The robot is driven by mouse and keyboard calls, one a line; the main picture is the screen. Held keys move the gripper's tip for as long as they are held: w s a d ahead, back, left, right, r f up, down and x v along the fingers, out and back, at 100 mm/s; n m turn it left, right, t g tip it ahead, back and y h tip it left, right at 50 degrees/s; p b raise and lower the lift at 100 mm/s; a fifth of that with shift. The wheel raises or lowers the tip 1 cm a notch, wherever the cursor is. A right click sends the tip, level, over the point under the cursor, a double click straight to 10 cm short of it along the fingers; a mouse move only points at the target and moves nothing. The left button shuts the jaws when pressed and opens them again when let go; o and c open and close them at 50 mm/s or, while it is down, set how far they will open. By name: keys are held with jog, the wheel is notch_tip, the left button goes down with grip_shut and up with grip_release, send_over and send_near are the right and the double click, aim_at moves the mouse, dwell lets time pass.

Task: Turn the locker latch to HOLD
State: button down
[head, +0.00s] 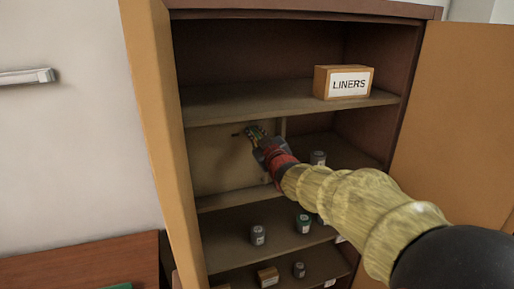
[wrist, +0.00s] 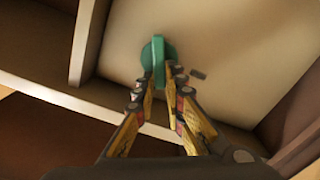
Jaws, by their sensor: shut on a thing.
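The latch is a green round knob with a raised bar (wrist: 158,58) on a pale inner panel, which also shows in the head view (head: 215,165). My gripper (wrist: 160,78) has its two fingers on either side of the bar and is shut on it. In the head view my gripper (head: 257,137) reaches into the locker (head: 159,120) at the panel, below the upper shelf, and hides most of the latch. I cannot read any HOLD label.
The locker doors stand open on both sides. A box marked LINERS (head: 343,82) sits on the upper shelf (head: 290,103). Several small jars, one of them grey (head: 258,235), stand on lower shelves. A divider (wrist: 88,40) rises left of the latch in the wrist view.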

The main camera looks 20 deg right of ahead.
jog(key=shift+a+f+n+b, duration=0.2)
jog(key=shift+f+n+b, duration=0.1)
jog(key=shift+n+b, duration=2.05)
jog(key=shift+a+f+n+b, duration=0.2)
jog(key=shift+f+n+b, duration=0.15)
jog(key=shift+n+b, duration=1.95)
jog(key=shift+a+f+n+b, duration=0.25)
jog(key=shift+n+b, duration=1.4)
jog(key=shift+b, duration=1.3)
jog(key=c, duration=1.8)
grip_release()
jog(key=shift+c, duration=0.2)
jog(key=s, duration=1.2)
